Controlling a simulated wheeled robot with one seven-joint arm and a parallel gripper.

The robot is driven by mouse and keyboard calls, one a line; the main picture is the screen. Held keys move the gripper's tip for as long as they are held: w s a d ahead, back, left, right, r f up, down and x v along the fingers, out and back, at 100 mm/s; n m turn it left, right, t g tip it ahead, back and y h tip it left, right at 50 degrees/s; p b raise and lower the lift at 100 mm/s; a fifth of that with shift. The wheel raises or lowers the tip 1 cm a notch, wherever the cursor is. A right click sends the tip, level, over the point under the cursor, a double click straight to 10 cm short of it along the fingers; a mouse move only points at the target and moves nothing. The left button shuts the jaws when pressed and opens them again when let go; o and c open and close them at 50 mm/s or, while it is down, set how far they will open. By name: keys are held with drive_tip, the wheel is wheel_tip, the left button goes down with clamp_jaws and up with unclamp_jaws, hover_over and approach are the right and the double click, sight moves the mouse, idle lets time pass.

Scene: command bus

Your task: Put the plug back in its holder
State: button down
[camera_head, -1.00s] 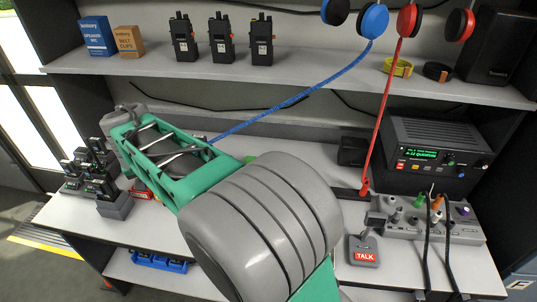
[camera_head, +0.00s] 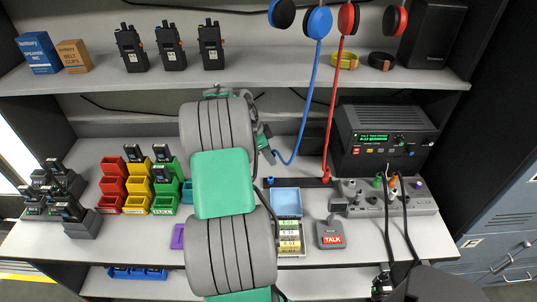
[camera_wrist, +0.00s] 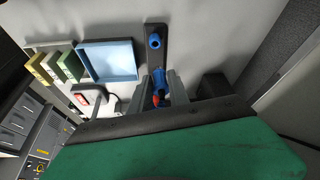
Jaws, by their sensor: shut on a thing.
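My gripper (camera_wrist: 163,86) is shut on the blue plug (camera_wrist: 158,88), which shows between the fingers in the wrist view. In the head view my gripper (camera_head: 265,143) is behind my arm, above the back of the desk. The blue cable (camera_head: 311,90) hangs from the blue headset (camera_head: 319,20) and curves to the gripper. A dark holder strip (camera_wrist: 155,58) lies on the desk, with a blue round socket (camera_wrist: 153,40) at one end, apart from the plug. The red plug (camera_head: 326,174) stands at the strip's right end. Its exact gap from my fingers is unclear.
A light blue tray (camera_head: 286,191) and label boxes (camera_head: 290,246) lie in front of the strip. A TALK microphone base (camera_head: 330,234), a control panel (camera_head: 425,206) and a radio unit (camera_head: 350,158) are to the right. Coloured bins (camera_head: 137,204) stand left. The shelf (camera_head: 250,85) hangs above.

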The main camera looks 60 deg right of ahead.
drive_tip(key=b, duration=0.3)
hover_over(272, 178)
drive_tip(key=f, duration=0.3)
drive_tip(key=a+f, duration=0.1)
drive_tip(key=f, duration=0.1)
drive_tip(key=shift+w+f, duration=0.25)
drive_tip(key=shift+w, duration=0.1)
drive_tip(key=shift+f+b, duration=0.25)
drive_tip(key=shift+b, duration=0.1)
drive_tip(key=shift+w+r, duration=0.1)
drive_tip(key=shift+b, duration=0.7)
drive_tip(key=shift+f+b, duration=1.3)
drive_tip(key=shift+b, duration=0.05)
idle(1.3)
drive_tip(key=c, duration=1.2)
unclamp_jaws()
drive_tip(key=shift+o, duration=0.2)
drive_tip(key=shift+r, duration=0.1)
drive_tip(key=shift+r+p, duration=2.45)
drive_tip(key=shift+r, duration=1.45)
